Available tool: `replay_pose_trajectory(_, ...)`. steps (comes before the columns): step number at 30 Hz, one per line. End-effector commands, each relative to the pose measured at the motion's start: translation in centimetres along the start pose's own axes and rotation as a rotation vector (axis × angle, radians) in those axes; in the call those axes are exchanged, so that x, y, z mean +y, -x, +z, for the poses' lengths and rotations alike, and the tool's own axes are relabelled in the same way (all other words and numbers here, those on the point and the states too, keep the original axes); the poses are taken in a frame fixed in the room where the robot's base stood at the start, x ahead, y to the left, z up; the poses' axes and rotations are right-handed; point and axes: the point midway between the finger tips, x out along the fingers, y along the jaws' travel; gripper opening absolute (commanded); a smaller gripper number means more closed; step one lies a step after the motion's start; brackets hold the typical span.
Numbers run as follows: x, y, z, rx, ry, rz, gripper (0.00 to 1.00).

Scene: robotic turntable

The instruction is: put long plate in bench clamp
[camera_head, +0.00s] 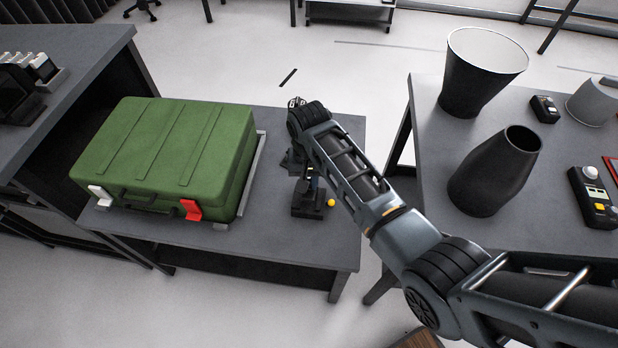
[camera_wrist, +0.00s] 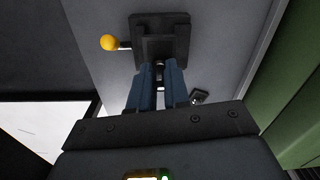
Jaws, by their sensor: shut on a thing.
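The bench clamp (camera_head: 308,203) is a dark block with a yellow ball knob (camera_head: 331,202). It stands on the front right part of the grey bench. In the wrist view the clamp (camera_wrist: 160,28) is at the top, its knob (camera_wrist: 109,42) to the left. My gripper (camera_wrist: 160,72) has two blue fingers close together, pointing at the clamp and shut on a thin dark thing, apparently the long plate, mostly hidden between them. In the head view my gripper (camera_head: 311,176) is at the clamp, partly behind my arm. I cannot tell whether the plate touches the clamp.
A large green case (camera_head: 165,145) fills the left of the same bench (camera_head: 285,245). A right-hand table (camera_head: 535,225) holds a tall black cup (camera_head: 482,75), a dark vase (camera_head: 495,175) and a controller box (camera_head: 592,195). A floor gap separates the two. The bench front is clear.

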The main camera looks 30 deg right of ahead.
Motion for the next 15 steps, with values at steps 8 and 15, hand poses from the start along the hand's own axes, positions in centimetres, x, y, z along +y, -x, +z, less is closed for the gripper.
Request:
replay_pose_trajectory(8,0.0,-2.5,0.0,0.0,0.0,0.0,0.0)
replay_pose_trajectory(15,0.0,-2.9,0.0,0.0,0.0,0.0,0.0)
